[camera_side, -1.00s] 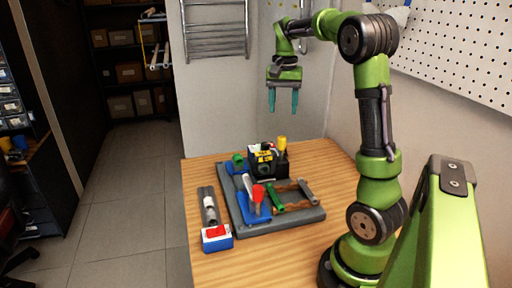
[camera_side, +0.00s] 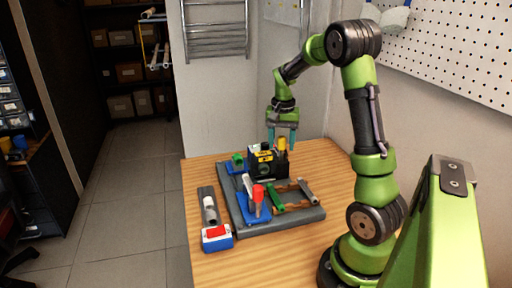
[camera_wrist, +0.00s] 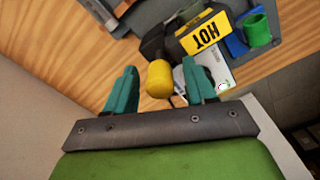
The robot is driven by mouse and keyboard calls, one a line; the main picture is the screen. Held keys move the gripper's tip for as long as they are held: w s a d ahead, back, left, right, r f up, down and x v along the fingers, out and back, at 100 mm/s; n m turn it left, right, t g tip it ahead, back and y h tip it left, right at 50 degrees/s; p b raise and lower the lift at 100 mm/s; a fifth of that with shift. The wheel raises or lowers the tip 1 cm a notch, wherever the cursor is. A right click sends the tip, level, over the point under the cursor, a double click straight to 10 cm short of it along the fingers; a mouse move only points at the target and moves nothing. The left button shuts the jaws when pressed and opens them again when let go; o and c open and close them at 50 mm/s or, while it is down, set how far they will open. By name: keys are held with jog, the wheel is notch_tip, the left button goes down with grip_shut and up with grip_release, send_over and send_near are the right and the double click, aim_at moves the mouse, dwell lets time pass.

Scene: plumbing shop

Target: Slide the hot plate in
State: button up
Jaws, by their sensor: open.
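The hot plate (camera_side: 262,170) is a dark block with a yellow label at the back of the grey board. In the wrist view its yellow label (camera_wrist: 204,33) reads HOT. A yellow handle (camera_side: 282,143) stands up at its right side; it also shows in the wrist view (camera_wrist: 158,80). My gripper (camera_side: 282,146) is open, with teal fingers pointing down around the level of the yellow handle. In the wrist view the handle lies between the two fingers (camera_wrist: 161,90), with space on both sides. I cannot tell whether the fingers touch it.
The grey board (camera_side: 285,224) carries a green cup (camera_side: 238,159) on a blue holder, a red knob (camera_side: 258,192), a green piece (camera_side: 275,197) and grey pipes. A red, white and blue box (camera_side: 216,238) and a pipe lie left of the board. The wooden table (camera_side: 255,268) is clear in front.

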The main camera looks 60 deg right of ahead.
aim_at(260, 154)
grip_shut()
jog(key=w+a, duration=0.5)
dwell(0.3)
jog(key=shift+a, duration=0.1)
jog(key=shift+c, duration=1.3)
grip_release()
jog(key=shift+w, duration=0.1)
jog(key=shift+o, duration=1.3)
